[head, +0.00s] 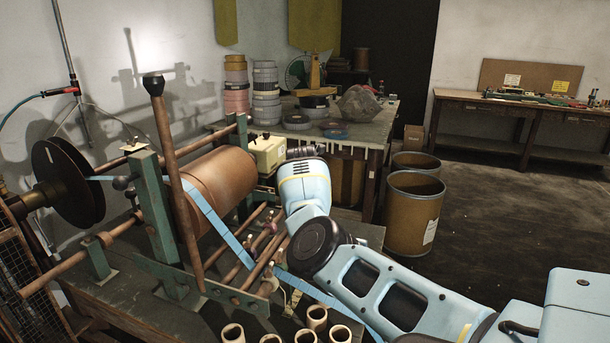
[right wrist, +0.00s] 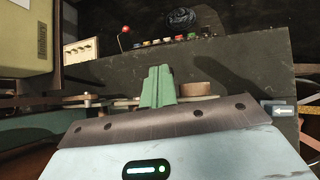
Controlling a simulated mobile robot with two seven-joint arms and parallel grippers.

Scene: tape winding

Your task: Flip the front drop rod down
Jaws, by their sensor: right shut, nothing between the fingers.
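A long brown rod with a black knob, which looks like the front drop rod (head: 172,170), stands almost upright, leaning slightly left, at the front of the winding machine. A blue tape (head: 215,218) runs from the black reel (head: 68,182) past the rod and down to the right. A large brown roller (head: 217,183) lies behind the rod. My right gripper is at the far side of the machine, well right of the rod, its fingertips mostly hidden in the head view. Its green fingers (right wrist: 158,86) are shut and empty in the right wrist view. My left gripper is out of view.
Several cardboard cores (head: 316,317) stand at the bench front. A beige control box (head: 267,153) sits beyond the roller, close to my right wrist. A table (head: 388,112) with stacked tape rolls stands behind. Brown drums (head: 413,215) stand on the floor, which is open at right.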

